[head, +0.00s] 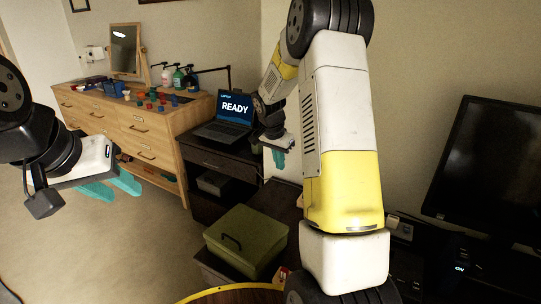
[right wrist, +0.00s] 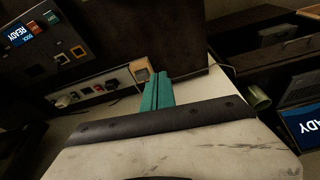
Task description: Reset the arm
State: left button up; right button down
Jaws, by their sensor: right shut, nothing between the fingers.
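My right arm, white and yellow, rises large through the middle of the head view and bends back down to the left. My right gripper (head: 280,157) hangs in front of the dark desk, near the laptop (head: 228,118). In the right wrist view its teal fingers (right wrist: 158,92) lie together with nothing between them. My left gripper (head: 114,189) is at the left, over the floor in front of the dresser. Its two teal fingers are apart and nothing shows between them.
A wooden dresser (head: 128,133) with a mirror (head: 126,50), bottles and small coloured items stands at the back left. A green box (head: 245,238) sits low in the centre. A dark monitor (head: 490,165) is at the right. Open carpet (head: 120,255) lies at the left.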

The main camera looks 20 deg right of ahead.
jog(key=s+a+r+n+t+y, duration=0.1)
jog(key=s+a+r+n, duration=0.1)
jog(key=s+r, duration=0.55)
jog(key=s+a+r+n+t+y, duration=0.1)
jog(key=s+a+r+n, duration=0.2)
jog(key=s+r, duration=0.45)
jog(key=s+a+r+n+t+y, duration=0.1)
jog(key=s+a+r+n, duration=0.1)
jog(key=s, duration=0.5)
jog(key=s+a+r+n+t+y, duration=0.1)
jog(key=s+a+r+n, duration=0.1)
jog(key=s, duration=0.6)
jog(key=shift+s+a+r+n, duration=0.15)
jog(key=shift+s+a+n, duration=0.05)
jog(key=shift+a+n, duration=0.65)
